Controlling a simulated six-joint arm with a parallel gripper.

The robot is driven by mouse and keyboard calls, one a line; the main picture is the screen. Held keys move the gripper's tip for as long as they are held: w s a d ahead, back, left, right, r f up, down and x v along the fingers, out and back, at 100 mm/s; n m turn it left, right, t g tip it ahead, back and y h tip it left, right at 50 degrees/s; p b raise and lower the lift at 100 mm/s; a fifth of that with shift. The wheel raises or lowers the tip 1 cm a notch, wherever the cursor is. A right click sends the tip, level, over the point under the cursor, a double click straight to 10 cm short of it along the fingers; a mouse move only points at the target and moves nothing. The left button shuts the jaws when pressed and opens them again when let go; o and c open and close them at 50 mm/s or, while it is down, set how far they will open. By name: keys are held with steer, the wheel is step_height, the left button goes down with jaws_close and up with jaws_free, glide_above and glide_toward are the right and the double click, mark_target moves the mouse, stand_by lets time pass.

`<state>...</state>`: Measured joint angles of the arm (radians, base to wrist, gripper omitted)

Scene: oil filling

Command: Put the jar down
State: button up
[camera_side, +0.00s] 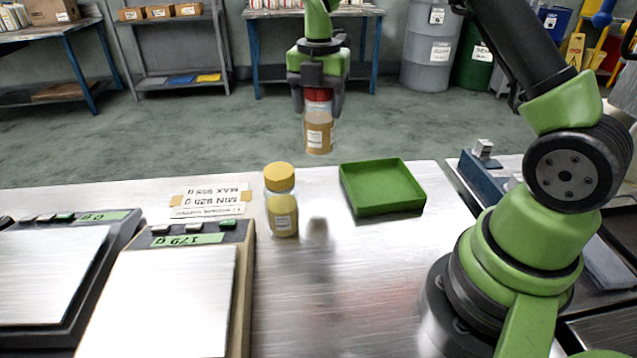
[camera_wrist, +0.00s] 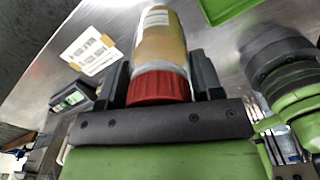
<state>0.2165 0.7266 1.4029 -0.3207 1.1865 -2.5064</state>
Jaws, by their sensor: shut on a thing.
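My gripper (camera_side: 318,92) is shut on a jar (camera_side: 319,137) with a red lid and amber contents, and holds it upright in the air. In the side view the jar hangs above the table's far edge, clear of the surface. In the wrist view, the jar (camera_wrist: 161,40) sits between the fingers of my gripper (camera_wrist: 162,85), which are at its red lid. A second jar (camera_side: 283,215) with a yellow lid stands on the steel table (camera_side: 330,290).
A green tray (camera_side: 385,210) lies right of the yellow-lidded jar. A scale (camera_side: 160,300) reading about 179 g stands at the front left, with another scale (camera_side: 50,275) beside it. A paper label (camera_side: 210,200) lies behind them. The table's middle is clear.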

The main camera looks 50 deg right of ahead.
mark_target(318, 151)
step_height(318, 151, down, 10)
stand_by(0.4)
steer(key=o, duration=1.4)
steer(key=shift+f, duration=0.1)
